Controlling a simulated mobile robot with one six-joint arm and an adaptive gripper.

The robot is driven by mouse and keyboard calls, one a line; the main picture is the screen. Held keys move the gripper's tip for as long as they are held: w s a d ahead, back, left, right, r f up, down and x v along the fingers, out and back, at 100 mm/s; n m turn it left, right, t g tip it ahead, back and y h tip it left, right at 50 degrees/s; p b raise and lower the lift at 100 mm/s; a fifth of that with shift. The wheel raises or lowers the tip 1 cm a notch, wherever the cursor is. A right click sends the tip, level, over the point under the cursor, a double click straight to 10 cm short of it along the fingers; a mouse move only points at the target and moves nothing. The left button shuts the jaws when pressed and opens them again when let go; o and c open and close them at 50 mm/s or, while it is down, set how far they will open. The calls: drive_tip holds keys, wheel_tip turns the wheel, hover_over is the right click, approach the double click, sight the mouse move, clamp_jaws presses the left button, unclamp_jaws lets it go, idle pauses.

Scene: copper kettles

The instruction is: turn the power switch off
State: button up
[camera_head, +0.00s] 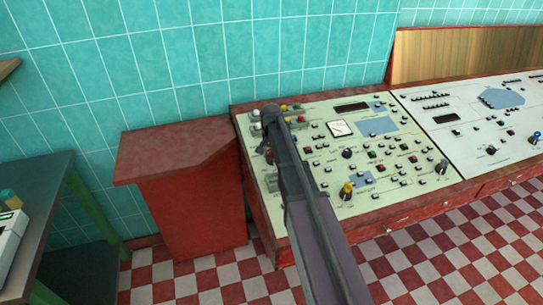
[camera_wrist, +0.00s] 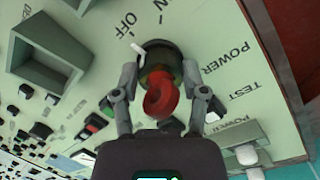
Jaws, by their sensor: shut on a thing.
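The power switch (camera_wrist: 162,95) is a red knob on a dark round base with a yellowish band, seen in the wrist view on the pale green panel. A white pointer at its base is at the upper left, close to the printed OFF mark; the ON mark is further right. My gripper (camera_wrist: 160,72) has one finger on each side of the switch and is shut on it.
A white panel (camera_head: 470,130) adjoins on the right. A red cabinet (camera_head: 190,190) stands left, and a dark table (camera_head: 45,180) further left. The checkered floor in front is clear.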

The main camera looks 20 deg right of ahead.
drive_tip(key=shift+s, duration=0.1)
drive_tip(key=o, duration=1.2)
drive_tip(key=shift+c, duration=0.2)
drive_tip(key=shift+m, duration=0.5)
